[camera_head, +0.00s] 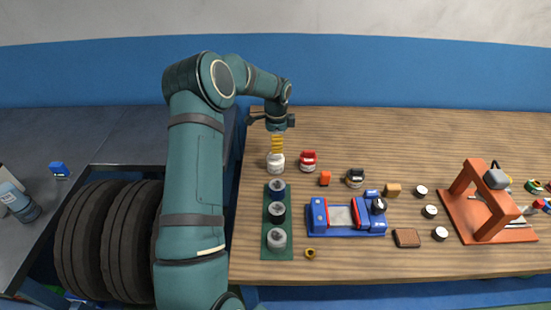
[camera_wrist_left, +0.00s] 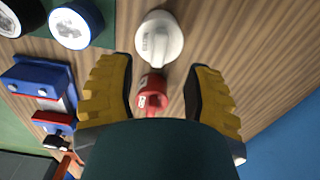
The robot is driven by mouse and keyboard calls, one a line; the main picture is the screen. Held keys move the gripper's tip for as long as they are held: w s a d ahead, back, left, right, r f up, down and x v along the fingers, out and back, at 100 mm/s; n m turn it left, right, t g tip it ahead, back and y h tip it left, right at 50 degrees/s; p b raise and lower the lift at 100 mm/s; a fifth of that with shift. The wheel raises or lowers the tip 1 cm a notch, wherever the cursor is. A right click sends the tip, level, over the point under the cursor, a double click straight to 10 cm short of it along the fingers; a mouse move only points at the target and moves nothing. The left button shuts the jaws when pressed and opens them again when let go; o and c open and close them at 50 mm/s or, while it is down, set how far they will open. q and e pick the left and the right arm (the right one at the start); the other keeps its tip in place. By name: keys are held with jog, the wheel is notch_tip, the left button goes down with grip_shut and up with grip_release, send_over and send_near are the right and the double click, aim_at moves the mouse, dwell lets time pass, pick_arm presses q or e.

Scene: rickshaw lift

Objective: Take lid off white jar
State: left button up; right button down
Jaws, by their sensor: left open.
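The white jar (camera_head: 276,166) stands upright on the wooden table, just behind the green tray. In the left wrist view the white jar (camera_wrist_left: 160,45) shows from above with a white lid and a raised grip with small lettering. My left gripper (camera_head: 277,146) points down just above the jar, its yellow fingers close to the lid. In the left wrist view the left gripper (camera_wrist_left: 160,66) is open, with nothing between its pads gripped. The jar lies just beyond the fingertips. My right gripper is not in view.
The green tray (camera_head: 264,232) with several round containers lies in front. A blue and red fixture (camera_head: 345,232) and a dark-lidded jar (camera_head: 355,178) stand further right. The table behind is clear.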

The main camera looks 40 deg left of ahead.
aim_at(276, 156)
pick_arm(q)
jog(key=shift+s+a+f, duration=0.1)
jog(key=shift+f, duration=2.7)
grip_shut()
